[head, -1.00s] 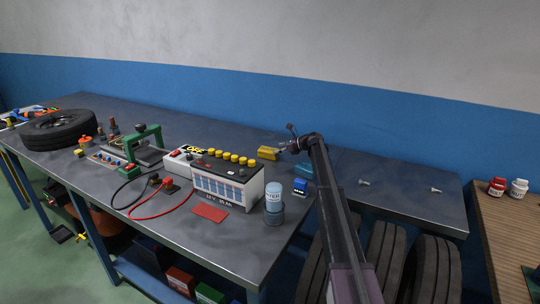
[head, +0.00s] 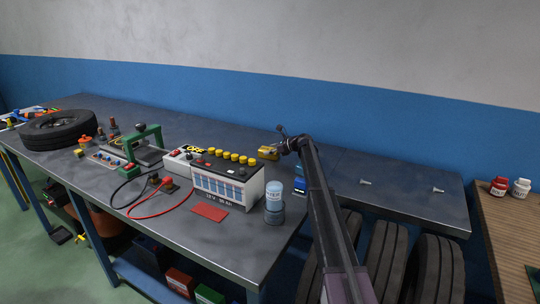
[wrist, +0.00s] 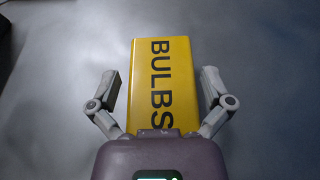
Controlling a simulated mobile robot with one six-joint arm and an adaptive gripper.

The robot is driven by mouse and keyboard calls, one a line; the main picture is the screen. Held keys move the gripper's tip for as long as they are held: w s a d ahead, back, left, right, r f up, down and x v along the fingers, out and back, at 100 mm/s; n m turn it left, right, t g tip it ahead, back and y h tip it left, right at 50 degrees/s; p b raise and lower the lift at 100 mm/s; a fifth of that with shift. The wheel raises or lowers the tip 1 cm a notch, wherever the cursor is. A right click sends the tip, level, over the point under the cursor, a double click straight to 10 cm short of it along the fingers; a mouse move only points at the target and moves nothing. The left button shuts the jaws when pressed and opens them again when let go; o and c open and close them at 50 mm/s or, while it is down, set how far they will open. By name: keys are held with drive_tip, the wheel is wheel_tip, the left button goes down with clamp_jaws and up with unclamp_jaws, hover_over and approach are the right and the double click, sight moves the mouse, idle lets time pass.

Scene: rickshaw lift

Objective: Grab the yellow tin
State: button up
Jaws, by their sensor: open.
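The yellow tin (head: 267,153) lies on the metal bench behind the battery in the head view. In the wrist view the yellow tin (wrist: 162,72) is a flat box lettered "BULBS", lying lengthwise between my fingers. My gripper (wrist: 162,88) is open, with one finger on each side of the tin and a visible gap on both sides. In the head view my gripper (head: 278,150) is at the tin's right end and covers part of it. The near end of the tin is hidden by the gripper body in the wrist view.
A large battery (head: 228,181) with yellow caps stands in front of the tin. A tire (head: 58,129) lies at the far left. The bench around the tin is clear.

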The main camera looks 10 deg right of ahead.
sight(269, 149)
drive_tip(key=c, duration=1)
drive_tip(key=shift+r, duration=0.15)
wheel_tip(269, 149, up, 10)
drive_tip(key=p, duration=1)
idle(0.4)
